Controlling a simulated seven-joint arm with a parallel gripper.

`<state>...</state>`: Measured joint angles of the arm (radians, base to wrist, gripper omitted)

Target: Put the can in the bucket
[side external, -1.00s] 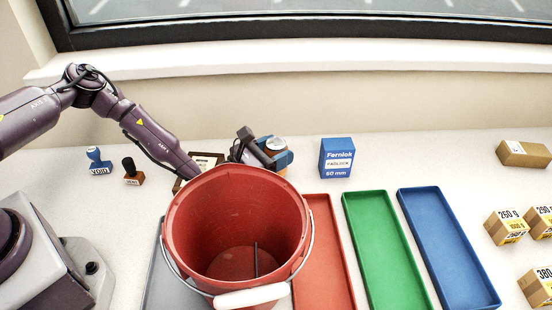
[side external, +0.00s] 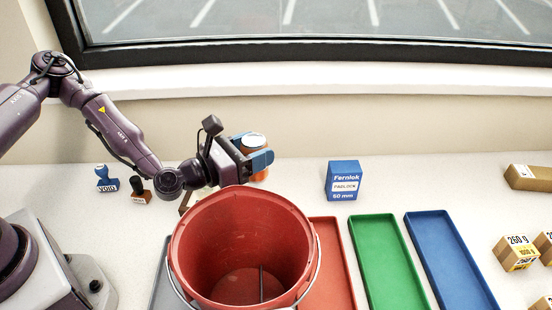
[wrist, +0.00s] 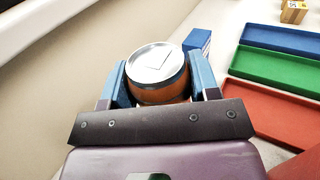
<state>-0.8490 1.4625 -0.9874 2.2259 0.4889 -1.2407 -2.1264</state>
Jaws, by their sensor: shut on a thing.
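The can (side external: 255,140) is orange with a pale silver lid. My gripper (side external: 252,152) is shut on it, with a blue finger on each side, and holds it upright behind the bucket's far rim. In the wrist view the can (wrist: 157,88) sits between the two blue fingers of the gripper (wrist: 159,76), lid facing the camera. The red bucket (side external: 222,235) stands open in the foreground of the side view, with a dark thin upright line inside. A red part of it shows at the wrist view's lower right corner (wrist: 302,166).
Red (side external: 330,262), green (side external: 388,262) and blue (side external: 450,262) trays lie right of the bucket. A blue padlock box (side external: 343,181) stands behind them. Two stamps (side external: 107,180) (side external: 140,190) stand at left. Several cartons (side external: 517,252) are at far right.

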